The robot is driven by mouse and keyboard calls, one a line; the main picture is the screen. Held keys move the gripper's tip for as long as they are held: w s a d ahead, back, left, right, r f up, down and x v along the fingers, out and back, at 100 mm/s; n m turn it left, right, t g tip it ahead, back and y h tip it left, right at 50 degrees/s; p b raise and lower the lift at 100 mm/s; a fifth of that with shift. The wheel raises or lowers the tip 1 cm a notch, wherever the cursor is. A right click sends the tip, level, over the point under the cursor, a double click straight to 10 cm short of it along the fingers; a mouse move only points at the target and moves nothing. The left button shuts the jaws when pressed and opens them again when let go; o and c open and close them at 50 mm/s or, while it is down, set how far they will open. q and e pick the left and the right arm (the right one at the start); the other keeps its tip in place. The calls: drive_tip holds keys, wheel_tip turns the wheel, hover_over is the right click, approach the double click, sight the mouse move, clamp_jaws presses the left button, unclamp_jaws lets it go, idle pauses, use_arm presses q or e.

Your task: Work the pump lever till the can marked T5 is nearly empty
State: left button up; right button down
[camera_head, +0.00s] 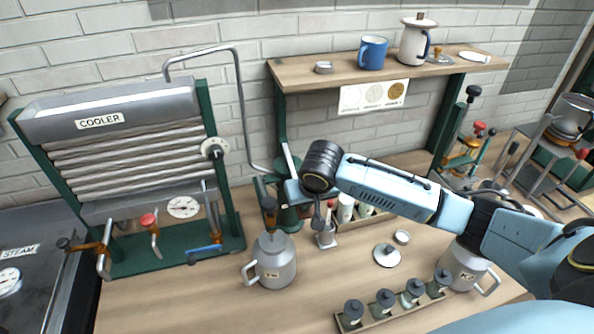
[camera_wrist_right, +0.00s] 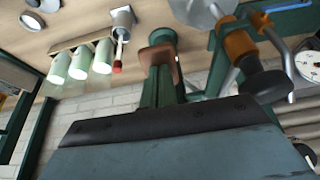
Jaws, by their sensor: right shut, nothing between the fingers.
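A grey metal can (camera_head: 272,262) stands on the wooden bench below the cooler's right end. Its small label is hard to read but looks like T5. The can's fill level is hidden. A green pump stand (camera_head: 291,212) is behind it, largely covered by my right arm. In the wrist view a green post (camera_wrist_right: 160,85) with a copper-coloured part shows past my gripper. I cannot tell which piece is the pump lever. My right gripper (camera_head: 303,192) is at the pump stand, shut and empty, its fingertips partly hidden. My left gripper is not in view.
The cooler (camera_head: 125,150) stands at left, with handles and valves below it. A second can (camera_head: 466,265) is at right. A rack of small jars (camera_head: 395,310) is in front. The wooden shelf (camera_head: 350,80) is above.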

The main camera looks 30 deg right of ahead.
wheel_tip(320, 180, down, 2)
drive_tip(key=shift+s+f, duration=0.1)
wheel_tip(320, 180, up, 4)
drive_tip(key=p, duration=0.3)
drive_tip(key=shift+f, duration=0.15)
drive_tip(key=shift+r, duration=0.35)
wheel_tip(320, 180, up, 6)
drive_tip(key=shift+r, duration=0.2)
drive_tip(key=shift+f+b, duration=0.15)
drive_tip(key=shift+b, duration=0.15)
